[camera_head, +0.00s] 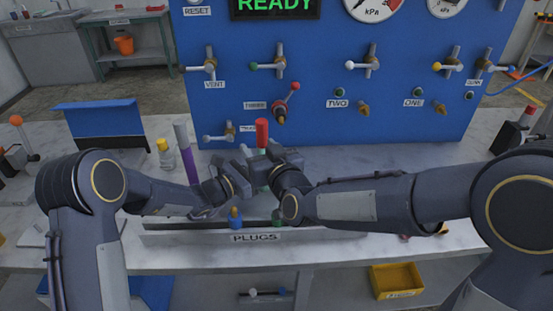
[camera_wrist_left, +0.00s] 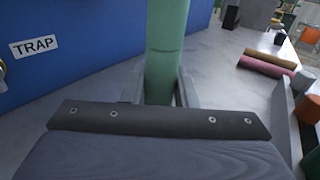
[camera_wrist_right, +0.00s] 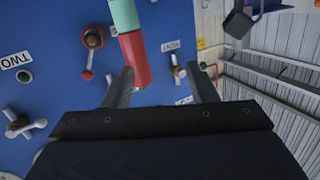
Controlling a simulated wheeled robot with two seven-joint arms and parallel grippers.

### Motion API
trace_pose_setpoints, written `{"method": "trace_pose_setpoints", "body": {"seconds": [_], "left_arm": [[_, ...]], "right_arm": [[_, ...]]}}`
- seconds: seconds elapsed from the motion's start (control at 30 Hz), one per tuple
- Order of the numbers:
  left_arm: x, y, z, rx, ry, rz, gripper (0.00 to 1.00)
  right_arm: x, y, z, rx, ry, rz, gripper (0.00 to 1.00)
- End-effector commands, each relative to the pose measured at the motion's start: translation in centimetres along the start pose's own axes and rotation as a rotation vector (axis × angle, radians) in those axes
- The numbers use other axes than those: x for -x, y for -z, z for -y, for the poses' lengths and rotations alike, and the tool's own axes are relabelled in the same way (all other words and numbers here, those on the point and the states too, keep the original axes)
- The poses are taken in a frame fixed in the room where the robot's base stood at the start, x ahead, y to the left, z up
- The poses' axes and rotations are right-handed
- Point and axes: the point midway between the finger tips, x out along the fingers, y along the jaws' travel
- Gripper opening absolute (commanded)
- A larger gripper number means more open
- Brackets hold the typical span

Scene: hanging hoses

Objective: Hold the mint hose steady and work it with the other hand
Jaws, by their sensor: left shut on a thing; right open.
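The mint hose (camera_wrist_left: 165,50) stands upright between the fingers of my left gripper (camera_wrist_left: 164,88), which is shut on it. A red cylinder (camera_head: 262,130) continues from the hose's upper end; it shows in the right wrist view (camera_wrist_right: 134,60) with a mint length (camera_wrist_right: 124,14) beside it. My right gripper (camera_wrist_right: 158,76) is open. The red cylinder lies between its fingers in that view, nearer the left finger; I cannot tell whether they touch. In the head view the two grippers sit close together and hide most of the hose.
The blue panel (camera_head: 330,120) with valves and gauges stands just behind. A purple and grey cylinder (camera_head: 185,150) and a yellow-capped bottle (camera_head: 165,155) stand at left. The plugs tray (camera_head: 190,238) lies in front.

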Motion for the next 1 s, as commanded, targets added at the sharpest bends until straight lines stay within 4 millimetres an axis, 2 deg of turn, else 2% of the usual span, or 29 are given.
{"method": "trace_pose_setpoints", "body": {"seconds": [0.03,0.2,0.37,0.47,0.8,1.0], "left_arm": [[0.0,0.0,0.0,0.0,0.0,0.0,0.03],[0.0,0.0,0.0,0.0,0.0,0.0,0.03],[0.0,0.0,0.0,0.0,0.0,0.001,0.03],[0.0,0.0,0.0,0.0,0.0,0.001,0.03],[0.0,0.0,0.0,0.0,0.0,0.001,0.03],[0.0,0.0,0.0,0.0,0.0,0.001,0.03]], "right_arm": [[0.8,-0.8,-0.9,0.026,-0.023,-0.022,0.52],[2.6,-1.5,-2.3,0.081,-0.065,-0.091,0.52],[2.4,-1.6,-2.7,0.096,-0.074,-0.111,0.52],[1.2,-1.4,-2.8,0.096,-0.074,-0.112,0.52],[-5.2,-0.7,-3.2,0.095,-0.074,-0.112,0.52],[-7.8,-0.4,-3.4,0.095,-0.074,-0.111,0.52]]}}
